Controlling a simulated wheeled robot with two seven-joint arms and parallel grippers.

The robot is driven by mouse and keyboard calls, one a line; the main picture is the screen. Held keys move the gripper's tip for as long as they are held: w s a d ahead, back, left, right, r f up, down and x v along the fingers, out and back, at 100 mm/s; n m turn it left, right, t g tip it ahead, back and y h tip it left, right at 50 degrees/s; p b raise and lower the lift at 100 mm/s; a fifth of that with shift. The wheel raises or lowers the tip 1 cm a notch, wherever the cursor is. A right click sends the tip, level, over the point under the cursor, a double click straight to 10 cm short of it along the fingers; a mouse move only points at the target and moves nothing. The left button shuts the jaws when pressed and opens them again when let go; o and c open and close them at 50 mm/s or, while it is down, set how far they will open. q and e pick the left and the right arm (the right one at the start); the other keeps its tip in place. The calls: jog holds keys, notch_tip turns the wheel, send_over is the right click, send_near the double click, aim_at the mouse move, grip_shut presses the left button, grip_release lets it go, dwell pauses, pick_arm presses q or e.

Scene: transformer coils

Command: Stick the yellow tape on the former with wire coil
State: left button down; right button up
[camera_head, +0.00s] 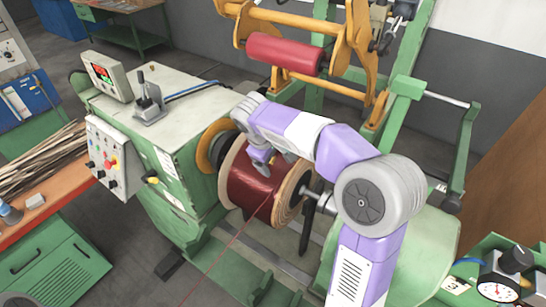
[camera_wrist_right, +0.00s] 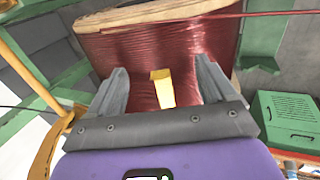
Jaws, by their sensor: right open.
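The former with wire coil (camera_head: 252,183) is a drum with pale wooden end flanges and dark red wire, mounted across the green winding machine. My right gripper (camera_head: 268,162) is at the upper face of the windings. In the right wrist view my right gripper (camera_wrist_right: 160,78) is open, its two grey fingers pointing at the coil (camera_wrist_right: 195,52). A short strip of yellow tape (camera_wrist_right: 163,90) shows between the fingers, apart from both, in front of or against the red wire; I cannot tell if it is stuck. My left gripper is not in view.
A red wire (camera_head: 236,238) runs from the coil down to the lower left. A control box with buttons (camera_head: 108,158) and a lever (camera_head: 149,97) are on the machine at left. A yellow frame with a red roller (camera_head: 283,53) stands behind the coil.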

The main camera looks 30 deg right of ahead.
jog(key=shift+r, duration=0.15)
dwell(0.5)
jog(key=shift+r+p, duration=2.3)
jog(key=shift+r, duration=0.1)
